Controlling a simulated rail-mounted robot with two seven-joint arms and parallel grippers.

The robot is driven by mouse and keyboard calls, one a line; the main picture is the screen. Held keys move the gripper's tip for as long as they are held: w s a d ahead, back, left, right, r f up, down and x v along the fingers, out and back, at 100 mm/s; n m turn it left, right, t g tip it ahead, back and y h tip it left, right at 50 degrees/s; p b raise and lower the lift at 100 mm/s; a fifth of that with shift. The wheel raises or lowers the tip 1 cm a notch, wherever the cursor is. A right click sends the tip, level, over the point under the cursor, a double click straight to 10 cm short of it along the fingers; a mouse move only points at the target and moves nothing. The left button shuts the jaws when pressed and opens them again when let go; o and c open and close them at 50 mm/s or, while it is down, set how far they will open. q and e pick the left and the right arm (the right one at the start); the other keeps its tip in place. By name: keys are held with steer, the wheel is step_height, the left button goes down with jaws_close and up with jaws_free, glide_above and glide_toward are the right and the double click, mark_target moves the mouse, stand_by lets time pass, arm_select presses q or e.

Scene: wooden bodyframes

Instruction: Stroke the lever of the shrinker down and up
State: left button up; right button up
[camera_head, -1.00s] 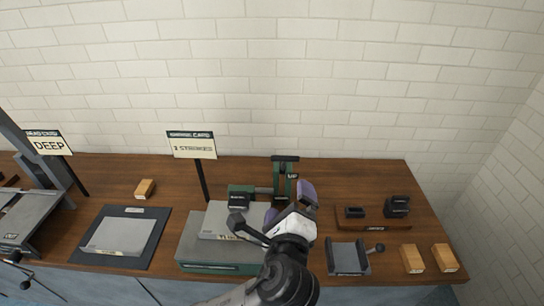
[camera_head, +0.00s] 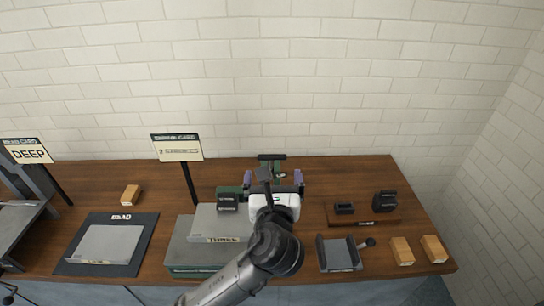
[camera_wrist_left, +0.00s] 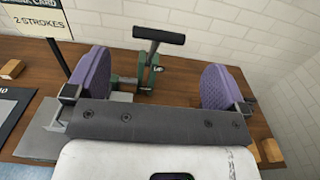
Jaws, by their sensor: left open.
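The green shrinker (camera_head: 229,192) stands on the workbench, partly hidden by my left arm. Its lever has a black T-handle (camera_head: 271,157), which is raised and also shows in the left wrist view (camera_wrist_left: 159,35). My left gripper (camera_head: 273,179) is open, its purple pads spread on either side of the lever's line. In the left wrist view the handle stands between and beyond the pads, touching neither. A grey plate (camera_head: 218,224) lies on a grey-green base in front of the shrinker. My right gripper is in neither view.
A shrinker card sign (camera_head: 177,148) stands left of the shrinker. A grey panel on a dark mat (camera_head: 140,240) lies further left. To the right are a wooden tray with black blocks (camera_head: 384,215), a grey fixture (camera_head: 338,253) and wooden blocks (camera_head: 402,250). A brick wall is behind.

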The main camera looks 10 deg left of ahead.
mark_target(272, 157)
arm_select(q)
steer(key=w, duration=0.4)
steer(key=w+a, duration=0.1)
steer(key=w, duration=0.1)
steer(key=shift+w+b, duration=0.35)
steer(key=shift+w, duration=0.8)
